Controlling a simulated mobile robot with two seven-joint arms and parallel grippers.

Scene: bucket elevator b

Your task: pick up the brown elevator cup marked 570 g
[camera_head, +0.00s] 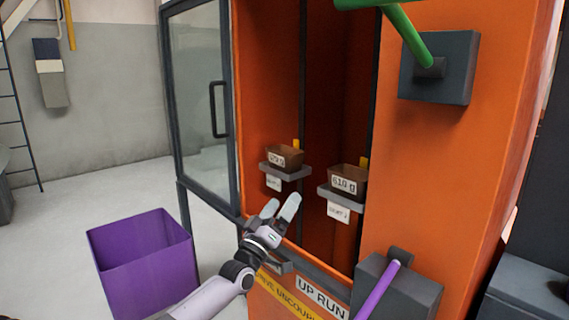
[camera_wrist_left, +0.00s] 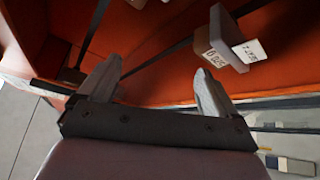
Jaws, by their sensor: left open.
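The brown cup (camera_head: 285,157) on the left has a white label that is small and hard to read but looks like 570 g. It sits upright on a grey shelf (camera_head: 286,172) inside the orange cabinet. A second brown cup (camera_head: 346,181), marked 610 g, sits on a shelf to its right. My left gripper (camera_head: 279,207) is open and empty, below and in front of the left cup, apart from it. In the left wrist view its fingers (camera_wrist_left: 160,78) are spread; a labelled cup and hanging tag (camera_wrist_left: 250,50) show beyond, which cup I cannot tell.
The orange cabinet (camera_head: 460,160) has its glass door (camera_head: 200,100) on the left side. A purple bin (camera_head: 145,265) stands on the floor at left. A green handle (camera_head: 410,38) and a purple lever (camera_head: 378,290) stick out on the right.

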